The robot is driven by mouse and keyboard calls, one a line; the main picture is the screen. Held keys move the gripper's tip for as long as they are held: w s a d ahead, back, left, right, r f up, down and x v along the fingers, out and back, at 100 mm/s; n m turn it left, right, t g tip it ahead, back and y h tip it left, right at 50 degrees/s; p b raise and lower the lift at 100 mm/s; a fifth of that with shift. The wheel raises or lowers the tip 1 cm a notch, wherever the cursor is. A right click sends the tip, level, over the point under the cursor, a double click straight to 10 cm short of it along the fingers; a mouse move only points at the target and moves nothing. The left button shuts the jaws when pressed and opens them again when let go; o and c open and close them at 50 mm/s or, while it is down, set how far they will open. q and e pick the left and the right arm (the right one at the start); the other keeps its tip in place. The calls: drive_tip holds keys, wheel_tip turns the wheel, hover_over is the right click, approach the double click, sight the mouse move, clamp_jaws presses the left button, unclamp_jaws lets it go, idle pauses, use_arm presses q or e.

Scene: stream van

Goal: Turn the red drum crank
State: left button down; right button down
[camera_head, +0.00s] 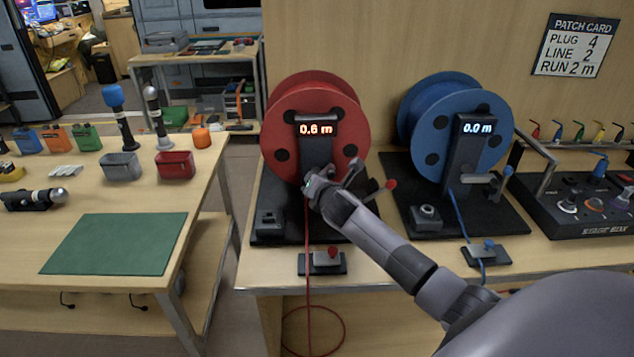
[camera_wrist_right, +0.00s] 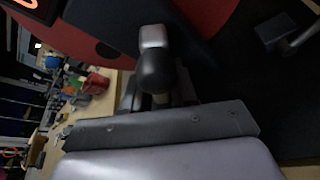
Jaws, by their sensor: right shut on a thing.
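The red drum (camera_head: 279,117) stands upright on a black base on the bench, and its display (camera_head: 318,129) reads 0.6 m. My right gripper (camera_head: 327,180) is at the front of the drum, low on its post, shut on the crank handle, which it mostly hides. In the right wrist view a dark rounded handle with a grey end (camera_wrist_right: 152,38) stands at the jaws (camera_wrist_right: 158,98). A red-knobbed lever (camera_head: 390,184) sticks out to the right of the gripper. A red cable (camera_head: 308,230) hangs from the drum over the bench front. My left gripper is not in view.
A blue drum (camera_head: 432,135) reading 0.0 m stands to the right, with a control box (camera_head: 585,205) beyond it. A small block with a red knob (camera_head: 322,262) sits at the bench front. A side table with a green mat (camera_head: 115,244) is at left, across a gap.

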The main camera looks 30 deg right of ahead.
drive_tip(key=shift+f+n+g+h, duration=0.1)
drive_tip(key=shift+n+g+h, duration=0.75)
drive_tip(key=shift+n, duration=0.95)
idle(1.7)
drive_tip(key=shift+n+g+h, duration=0.65)
drive_tip(key=shift+n+h, duration=0.7)
drive_tip(key=shift+n, duration=0.75)
idle(2.4)
